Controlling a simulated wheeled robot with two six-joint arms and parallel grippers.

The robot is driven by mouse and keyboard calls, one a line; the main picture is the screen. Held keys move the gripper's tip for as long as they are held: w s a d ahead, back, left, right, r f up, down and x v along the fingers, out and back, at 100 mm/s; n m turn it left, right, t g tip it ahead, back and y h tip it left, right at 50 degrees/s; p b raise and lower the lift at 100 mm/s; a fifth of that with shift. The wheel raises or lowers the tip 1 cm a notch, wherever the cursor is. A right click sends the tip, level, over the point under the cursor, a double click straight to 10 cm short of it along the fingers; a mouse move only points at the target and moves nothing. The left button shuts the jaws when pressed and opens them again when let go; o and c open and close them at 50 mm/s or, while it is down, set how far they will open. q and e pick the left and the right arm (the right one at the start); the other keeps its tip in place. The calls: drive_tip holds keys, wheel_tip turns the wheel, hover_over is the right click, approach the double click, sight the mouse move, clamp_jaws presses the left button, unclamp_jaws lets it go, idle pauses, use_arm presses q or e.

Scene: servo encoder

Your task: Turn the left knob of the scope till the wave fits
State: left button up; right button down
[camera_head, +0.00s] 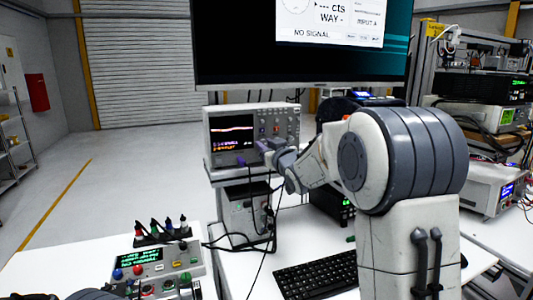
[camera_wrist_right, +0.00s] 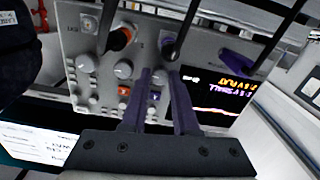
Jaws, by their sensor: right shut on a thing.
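The scope (camera_head: 246,112) stands on a shelf below the monitor, with its screen (camera_head: 232,131) at left and its knobs at right. The screen shows a whitish and reddish wave near the top and purple and orange text below, too small to read. My right gripper (camera_head: 268,147) reaches the lower part of the scope's front from the right. In the right wrist view, where the scope appears upside down, the right gripper (camera_wrist_right: 159,75) is shut around a grey knob (camera_wrist_right: 159,77), the one nearest the screen in its row.
A control box (camera_head: 150,263), cables and a keyboard (camera_head: 315,276) lie on the white table. The monitor (camera_head: 300,65) hangs above the scope.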

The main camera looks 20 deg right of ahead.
drive_tip(key=shift+n+b, duration=0.35)
drive_tip(key=shift+n, duration=0.15)
drive_tip(key=c, duration=0.9)
unclamp_jaws()
drive_tip(key=shift+c, duration=0.2)
drive_tip(key=shift+s, duration=0.15)
drive_tip(key=s+b, duration=0.2)
drive_tip(key=s, duration=0.8)
drive_tip(key=shift+s+d, duration=0.15)
drive_tip(key=shift+d, duration=0.05)
